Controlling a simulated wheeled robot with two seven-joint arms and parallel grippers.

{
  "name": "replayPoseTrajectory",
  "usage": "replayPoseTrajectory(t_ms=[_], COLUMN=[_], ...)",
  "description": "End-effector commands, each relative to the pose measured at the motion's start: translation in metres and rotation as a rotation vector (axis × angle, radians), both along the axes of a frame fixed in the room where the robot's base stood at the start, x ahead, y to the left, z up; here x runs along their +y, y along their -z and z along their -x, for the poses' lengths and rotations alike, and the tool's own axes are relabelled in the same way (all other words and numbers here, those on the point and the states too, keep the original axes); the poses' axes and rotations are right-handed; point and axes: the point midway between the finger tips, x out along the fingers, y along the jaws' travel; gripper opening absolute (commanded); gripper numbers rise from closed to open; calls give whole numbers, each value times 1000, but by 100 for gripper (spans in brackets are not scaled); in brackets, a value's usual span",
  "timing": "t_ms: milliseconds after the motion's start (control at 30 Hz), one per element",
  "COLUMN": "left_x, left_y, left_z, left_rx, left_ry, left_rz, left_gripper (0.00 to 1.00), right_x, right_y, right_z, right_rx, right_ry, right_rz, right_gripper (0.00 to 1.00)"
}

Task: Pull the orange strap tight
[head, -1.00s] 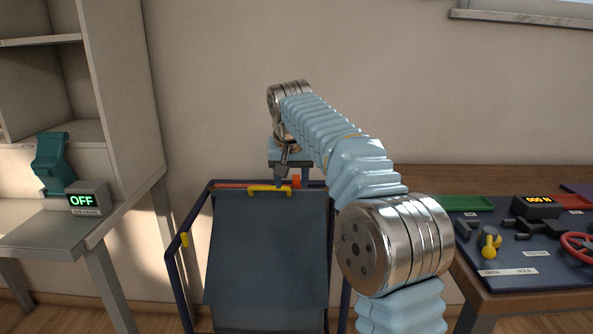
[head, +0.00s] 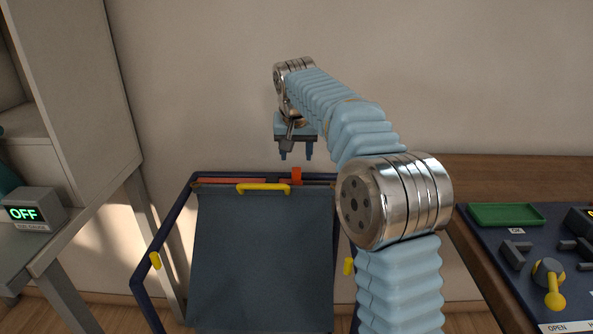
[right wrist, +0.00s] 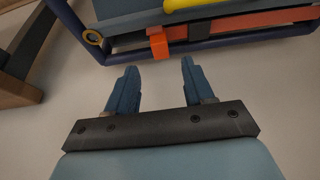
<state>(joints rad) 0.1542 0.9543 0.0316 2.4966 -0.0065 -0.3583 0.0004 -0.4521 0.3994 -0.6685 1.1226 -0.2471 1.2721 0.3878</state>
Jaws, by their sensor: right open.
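The orange strap (head: 232,181) runs along the top bar of a dark blue frame, behind the yellow handle. Its bright orange tab (head: 296,175) stands up at the strap's right part. In the right wrist view the strap (right wrist: 245,24) and the tab (right wrist: 158,43) lie just beyond my fingertips. My right gripper (head: 296,155) is open and empty, above the tab and apart from it. It also shows in the right wrist view (right wrist: 156,75), its two blue fingers spread with nothing between them. My left gripper is not in view.
A grey cloth panel (head: 262,255) with a yellow handle (head: 263,189) hangs from the frame (head: 165,235). At right a bench carries a green tray (head: 505,214) and a yellow lever (head: 553,290). The wall behind is bare.

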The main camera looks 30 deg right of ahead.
Motion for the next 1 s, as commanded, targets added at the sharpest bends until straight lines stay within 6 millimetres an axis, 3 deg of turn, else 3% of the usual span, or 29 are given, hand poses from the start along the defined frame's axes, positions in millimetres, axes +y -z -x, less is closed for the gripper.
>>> replayPoseTrajectory(t_ms=[100,333,500,767,833,1000], left_x=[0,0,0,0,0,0], left_y=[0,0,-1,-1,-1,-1], left_z=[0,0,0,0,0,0], left_rx=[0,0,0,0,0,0], left_ry=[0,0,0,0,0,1], left_rz=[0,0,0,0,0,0], left_gripper=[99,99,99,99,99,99], right_x=[-6,-14,-17,-17,-17,-17], right_y=[28,65,77,79,79,79], right_z=[-9,-23,-27,-28,-28,-28], right_rx=[5,4,1,0,0,0], right_ry=[2,1,1,0,0,0], right_rz=[1,0,-1,0,0,0], right_gripper=[52,52,52,52,46,20])
